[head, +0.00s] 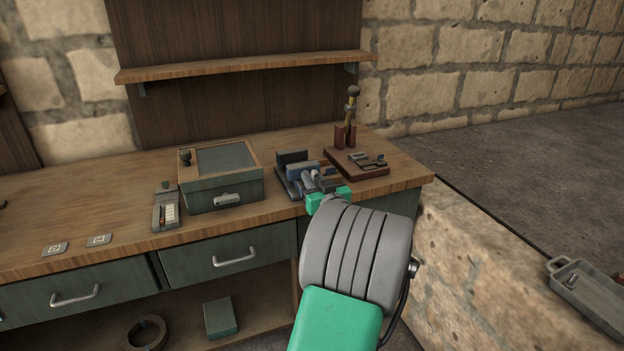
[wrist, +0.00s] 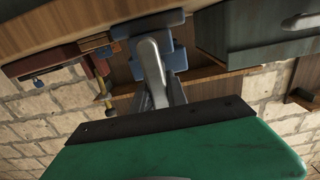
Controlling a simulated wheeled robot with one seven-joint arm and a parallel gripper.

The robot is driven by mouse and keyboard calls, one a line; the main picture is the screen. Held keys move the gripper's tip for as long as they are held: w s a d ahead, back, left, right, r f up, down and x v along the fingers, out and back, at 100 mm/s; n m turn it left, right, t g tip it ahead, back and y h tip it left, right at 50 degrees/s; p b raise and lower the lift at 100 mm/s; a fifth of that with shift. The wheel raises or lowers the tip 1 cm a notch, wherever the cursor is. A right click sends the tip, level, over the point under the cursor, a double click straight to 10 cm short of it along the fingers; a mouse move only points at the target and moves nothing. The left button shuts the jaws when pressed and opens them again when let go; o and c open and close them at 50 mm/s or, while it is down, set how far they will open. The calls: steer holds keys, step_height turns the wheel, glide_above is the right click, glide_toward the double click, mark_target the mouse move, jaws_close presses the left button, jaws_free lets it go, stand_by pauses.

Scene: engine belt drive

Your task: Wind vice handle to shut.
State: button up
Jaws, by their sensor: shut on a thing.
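The vice (head: 292,158) stands near the front edge of the bench, with a dark back jaw and a blue front part; a gap shows between them. My gripper (head: 316,180) is at the vice's front, its grey fingers close against the blue part. In the wrist view, my gripper (wrist: 150,50) reaches to blue parts of the vice (wrist: 135,28). It is shut on what appears to be the vice handle, which the fingers mostly hide. I cannot make out the handle's angle.
A green-grey box with a drawer (head: 222,190) stands left of the vice. A dark red-brown board (head: 356,168) with an upright lever (head: 350,110) is close on the right. A small device (head: 166,210) stands farther left. The bench (head: 120,215) is mostly clear at left.

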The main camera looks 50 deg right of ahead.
jaws_close()
